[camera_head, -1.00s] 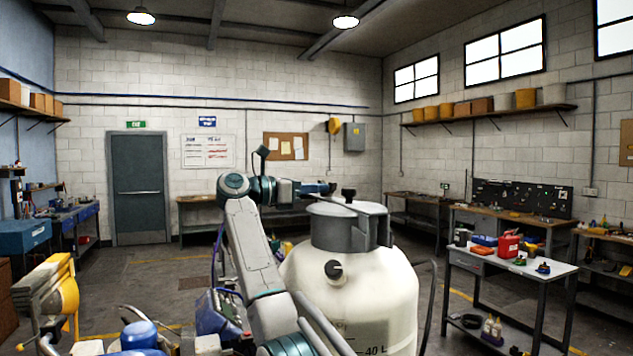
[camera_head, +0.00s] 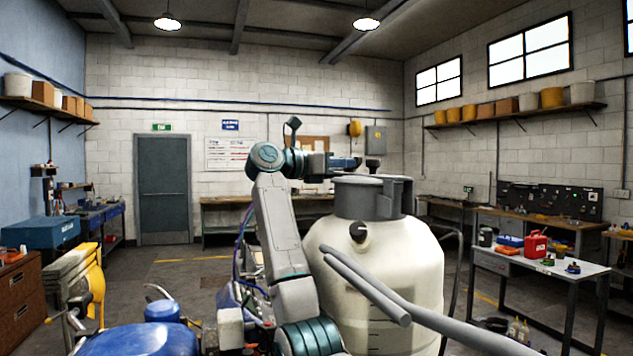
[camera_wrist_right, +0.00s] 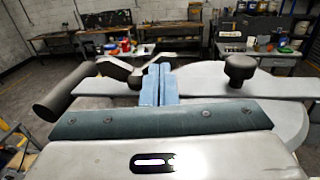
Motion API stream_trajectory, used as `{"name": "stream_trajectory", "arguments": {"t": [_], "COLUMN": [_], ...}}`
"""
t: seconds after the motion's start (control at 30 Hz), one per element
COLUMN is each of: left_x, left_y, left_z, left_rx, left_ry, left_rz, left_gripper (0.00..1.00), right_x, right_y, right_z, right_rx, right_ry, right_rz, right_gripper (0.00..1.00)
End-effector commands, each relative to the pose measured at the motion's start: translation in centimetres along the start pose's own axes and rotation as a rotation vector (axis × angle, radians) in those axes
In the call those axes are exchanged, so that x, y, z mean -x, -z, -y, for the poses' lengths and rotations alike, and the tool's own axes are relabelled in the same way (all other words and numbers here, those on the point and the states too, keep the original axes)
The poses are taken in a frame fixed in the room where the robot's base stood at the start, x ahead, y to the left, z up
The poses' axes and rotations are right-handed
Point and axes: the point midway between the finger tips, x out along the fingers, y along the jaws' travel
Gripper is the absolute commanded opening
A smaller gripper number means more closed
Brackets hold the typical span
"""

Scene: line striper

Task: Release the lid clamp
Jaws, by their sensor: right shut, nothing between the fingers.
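The white tank (camera_head: 400,255) stands in front of me with a round grey lid (camera_head: 361,197) on top. A black knob (camera_head: 373,165) stands above the lid. In the right wrist view the knob (camera_wrist_right: 240,71) sits on a flat grey bar (camera_wrist_right: 215,86) crossing the lid (camera_wrist_right: 280,115). A dark cylindrical handle (camera_wrist_right: 65,95) lies at the left of that view. My right gripper (camera_head: 357,162) is just left of the knob, above the lid. Its blue fingers (camera_wrist_right: 160,84) are together and hold nothing. Whether they touch the bar is unclear. My left gripper is out of view.
Two grey bars (camera_head: 375,290) cross in front of the tank. Blue and yellow machine parts (camera_head: 88,280) are at lower left. A table (camera_head: 575,268) with a red can (camera_head: 536,243) stands at the right. Open floor lies toward the grey door (camera_head: 163,190).

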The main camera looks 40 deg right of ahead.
Motion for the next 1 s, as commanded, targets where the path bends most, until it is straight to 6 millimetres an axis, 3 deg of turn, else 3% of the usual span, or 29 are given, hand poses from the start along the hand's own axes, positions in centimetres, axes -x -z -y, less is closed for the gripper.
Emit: {"name": "stream_trajectory", "arguments": {"t": [0.03, 0.17, 0.67, 0.77, 1.0], "left_x": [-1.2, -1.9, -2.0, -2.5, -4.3], "left_y": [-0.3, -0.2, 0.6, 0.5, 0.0], "left_z": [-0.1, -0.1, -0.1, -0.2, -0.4], "left_rx": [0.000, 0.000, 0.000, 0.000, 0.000], "left_ry": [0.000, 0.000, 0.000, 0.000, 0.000], "left_rz": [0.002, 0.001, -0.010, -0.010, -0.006], "left_gripper": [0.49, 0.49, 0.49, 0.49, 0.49], "right_x": [-0.2, -0.5, -0.3, 0.8, 5.6], "right_y": [0.5, 0.2, 0.0, 0.1, 0.3], "right_z": [0.2, 0.5, 0.6, 0.5, 0.5], "right_rx": [-0.003, -0.001, 0.000, -0.001, 0.000], "right_ry": [0.001, 0.001, 0.000, -0.003, -0.005], "right_rz": [-0.001, -0.001, 0.000, -0.001, 0.000], "right_gripper": [0.00, 0.00, 0.00, 0.00, 0.00]}}
